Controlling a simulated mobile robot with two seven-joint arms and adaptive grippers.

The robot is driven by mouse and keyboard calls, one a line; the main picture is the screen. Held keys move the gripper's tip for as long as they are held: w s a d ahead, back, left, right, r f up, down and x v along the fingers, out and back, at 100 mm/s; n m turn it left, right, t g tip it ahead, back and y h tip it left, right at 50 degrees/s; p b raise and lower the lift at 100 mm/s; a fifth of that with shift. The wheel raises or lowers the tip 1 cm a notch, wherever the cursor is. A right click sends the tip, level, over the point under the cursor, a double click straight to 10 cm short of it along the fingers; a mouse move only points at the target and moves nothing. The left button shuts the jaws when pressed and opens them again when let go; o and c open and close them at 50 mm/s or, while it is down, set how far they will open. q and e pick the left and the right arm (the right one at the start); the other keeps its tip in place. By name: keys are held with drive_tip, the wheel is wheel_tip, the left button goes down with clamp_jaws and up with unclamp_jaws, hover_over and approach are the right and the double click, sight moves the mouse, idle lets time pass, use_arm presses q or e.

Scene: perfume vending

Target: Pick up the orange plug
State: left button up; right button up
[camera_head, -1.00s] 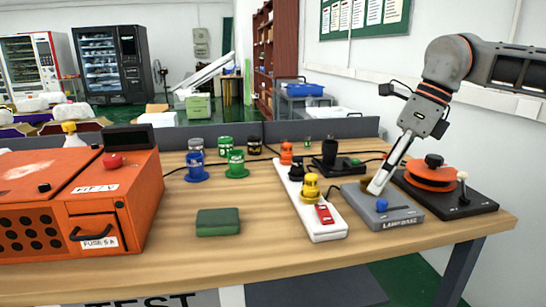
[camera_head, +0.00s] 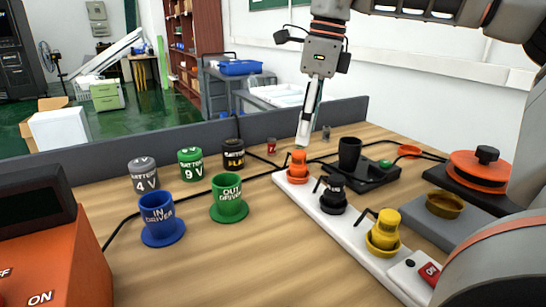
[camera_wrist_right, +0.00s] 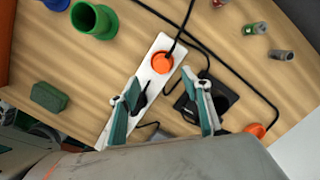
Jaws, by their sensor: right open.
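The orange plug (camera_head: 298,163) stands upright at the far end of a white power strip (camera_head: 330,224), with a black cord running from it. In the wrist view the orange plug (camera_wrist_right: 162,62) shows as a round top on the strip. My right gripper (camera_head: 304,140) points down just above the orange plug, close to its top; I cannot tell whether they touch. In the wrist view the open right gripper (camera_wrist_right: 163,80) has its two teal fingers spread on either side of the strip, with nothing between the pads. My left gripper is not in view.
A black plug (camera_head: 333,195) and a yellow plug (camera_head: 384,232) stand nearer on the strip. A black cup-like holder (camera_head: 349,155) is close on the right. Blue (camera_head: 159,218) and green (camera_head: 229,198) cylinders stand left. A grey divider (camera_head: 190,140) runs behind.

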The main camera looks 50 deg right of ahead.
sight(300, 152)
drive_tip(key=shift+w+f, duration=0.1)
drive_tip(key=shift+w, duration=0.1)
wheel_tip(300, 152, down, 2)
drive_tip(key=shift+f+b, duration=0.2)
drive_tip(key=shift+b, duration=0.2)
drive_tip(key=f+b, duration=0.1)
drive_tip(key=f, duration=0.1)
drive_tip(key=w+f, duration=0.1)
drive_tip(key=f, duration=0.2)
drive_tip(key=shift+w+a+b, duration=0.1)
drive_tip(key=shift+b, duration=0.25)
drive_tip(key=shift+f, duration=0.1)
drive_tip(key=shift+r, duration=0.25)
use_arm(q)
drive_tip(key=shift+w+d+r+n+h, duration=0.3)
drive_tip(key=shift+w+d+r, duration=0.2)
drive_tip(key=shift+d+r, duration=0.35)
use_arm(e)
drive_tip(key=c, duration=1.2)
